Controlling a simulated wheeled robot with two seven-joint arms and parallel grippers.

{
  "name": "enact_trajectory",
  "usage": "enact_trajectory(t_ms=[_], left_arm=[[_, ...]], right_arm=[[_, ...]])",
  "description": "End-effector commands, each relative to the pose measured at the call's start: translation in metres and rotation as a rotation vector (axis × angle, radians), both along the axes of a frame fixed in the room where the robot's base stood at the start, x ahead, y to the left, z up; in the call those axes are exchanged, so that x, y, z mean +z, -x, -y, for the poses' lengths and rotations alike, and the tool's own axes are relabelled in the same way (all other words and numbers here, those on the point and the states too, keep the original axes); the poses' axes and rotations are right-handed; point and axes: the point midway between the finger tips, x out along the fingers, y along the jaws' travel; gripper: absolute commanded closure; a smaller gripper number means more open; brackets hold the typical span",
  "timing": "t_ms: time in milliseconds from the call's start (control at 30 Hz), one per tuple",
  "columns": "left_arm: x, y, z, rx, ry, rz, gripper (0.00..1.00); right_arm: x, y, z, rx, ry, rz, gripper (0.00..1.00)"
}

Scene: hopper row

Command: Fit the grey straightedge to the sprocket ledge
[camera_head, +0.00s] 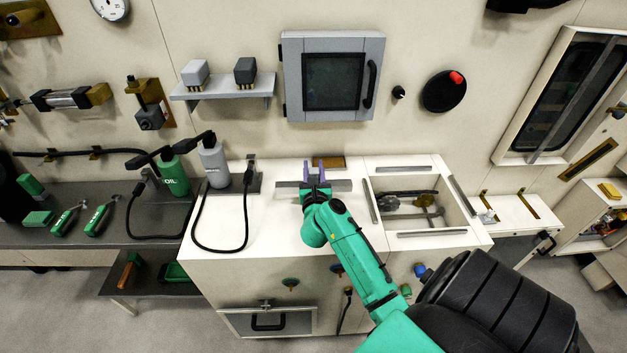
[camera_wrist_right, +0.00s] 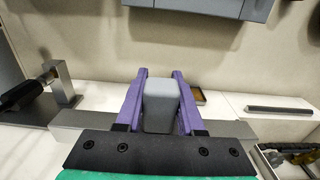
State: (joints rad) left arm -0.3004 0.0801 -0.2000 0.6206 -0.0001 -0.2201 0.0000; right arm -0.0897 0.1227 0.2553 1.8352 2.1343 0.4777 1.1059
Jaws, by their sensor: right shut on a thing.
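The grey straightedge (camera_head: 341,185) is a long flat bar over the white cabinet top, left of the open well. My right gripper (camera_head: 315,173) has its purple fingers shut on a grey block at the bar's middle. In the right wrist view the gripper (camera_wrist_right: 160,95) has this grey block (camera_wrist_right: 160,105) between its fingers, and the straightedge (camera_wrist_right: 78,133) runs out on both sides. I cannot tell whether the bar touches the top. The well (camera_head: 375,183) holds sprocket-like parts (camera_head: 425,200); I cannot tell which rim is the sprocket ledge. My left gripper is out of view.
Grey strips (camera_head: 432,233) lie along the well's rims. A brown shallow tray (camera_head: 331,162) lies behind the gripper. A grey bottle (camera_head: 214,163), a green oil bottle (camera_head: 174,173) and a black cable (camera_head: 245,215) are at the left. A wall cabinet (camera_head: 334,76) hangs behind.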

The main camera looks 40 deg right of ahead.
Motion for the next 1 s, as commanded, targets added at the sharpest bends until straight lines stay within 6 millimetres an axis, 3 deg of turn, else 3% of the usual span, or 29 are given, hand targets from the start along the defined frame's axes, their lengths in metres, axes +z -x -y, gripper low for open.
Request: enact_trajectory(t_ms=[33, 300, 667, 700, 767, 1000], left_arm=[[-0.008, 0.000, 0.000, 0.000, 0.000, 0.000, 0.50], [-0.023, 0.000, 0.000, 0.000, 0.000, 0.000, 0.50], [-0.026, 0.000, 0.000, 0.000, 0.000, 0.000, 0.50], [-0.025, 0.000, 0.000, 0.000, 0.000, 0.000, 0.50], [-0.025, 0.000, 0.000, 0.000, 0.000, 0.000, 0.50], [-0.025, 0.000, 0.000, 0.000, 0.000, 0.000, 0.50]], right_arm=[[-0.012, -0.001, 0.000, 0.001, 0.000, 0.001, 1.00], [-0.055, 0.000, 0.000, 0.000, 0.001, 0.001, 1.00], [-0.058, 0.000, 0.000, 0.000, 0.001, 0.003, 1.00], [-0.058, 0.000, 0.000, 0.000, 0.000, 0.002, 0.55], [-0.058, 0.000, 0.000, 0.000, 0.000, 0.002, 0.33], [-0.058, 0.000, 0.000, 0.000, 0.001, 0.002, 0.33]])
